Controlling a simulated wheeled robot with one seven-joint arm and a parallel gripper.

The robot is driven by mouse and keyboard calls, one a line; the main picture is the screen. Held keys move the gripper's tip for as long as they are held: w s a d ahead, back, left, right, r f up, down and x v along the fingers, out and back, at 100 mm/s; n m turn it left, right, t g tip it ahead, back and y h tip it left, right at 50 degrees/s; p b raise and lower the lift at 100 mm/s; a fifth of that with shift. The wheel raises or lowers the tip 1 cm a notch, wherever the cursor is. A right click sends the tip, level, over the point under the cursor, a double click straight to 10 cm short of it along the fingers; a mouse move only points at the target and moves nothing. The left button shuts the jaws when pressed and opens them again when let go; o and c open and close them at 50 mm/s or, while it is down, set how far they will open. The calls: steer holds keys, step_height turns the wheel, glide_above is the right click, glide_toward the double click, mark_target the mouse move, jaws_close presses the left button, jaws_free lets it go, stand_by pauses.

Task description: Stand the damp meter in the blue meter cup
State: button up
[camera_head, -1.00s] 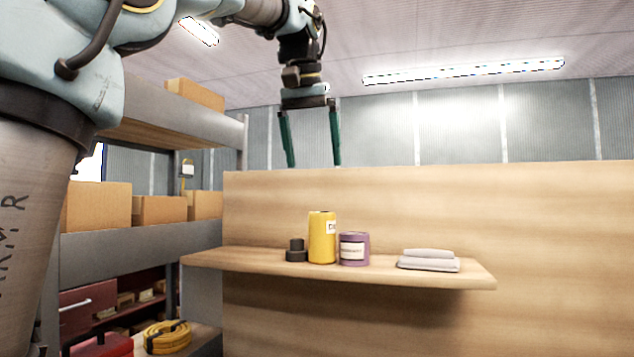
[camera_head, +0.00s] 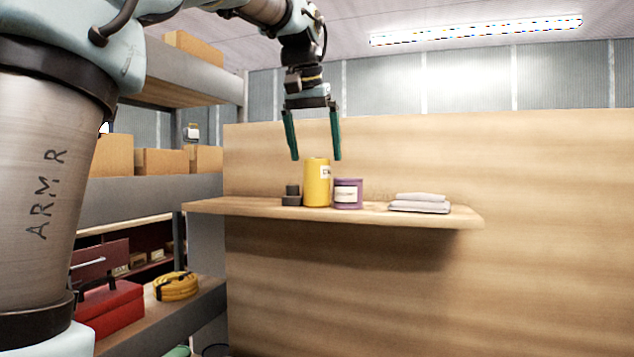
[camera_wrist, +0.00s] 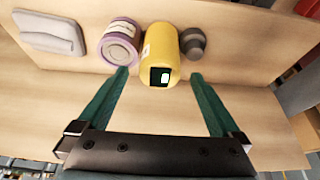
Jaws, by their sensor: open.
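A yellow rounded upright body (camera_head: 316,184) stands on the wooden shelf, with a white label whose text seems to start with D. In the wrist view its top (camera_wrist: 161,50) has a dark square with a white patch; I take it to be the damp meter. My gripper (camera_head: 316,158) is open and empty, pointing down, its green fingers on either side of the yellow body's top in the head view. In the wrist view the fingertips (camera_wrist: 160,76) also lie to either side of it. Whether they touch it cannot be told. No blue meter cup shows in either view.
A purple labelled tin (camera_head: 347,194) stands close right of the yellow body, a dark stepped piece (camera_head: 292,196) close left. Folded grey cloths (camera_head: 420,203) lie farther right on the shelf (camera_head: 250,209). A wooden panel rises behind. A rack with boxes and a red toolbox (camera_head: 112,308) is at left.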

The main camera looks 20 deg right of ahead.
steer(key=shift+x, duration=1.15)
jaws_close()
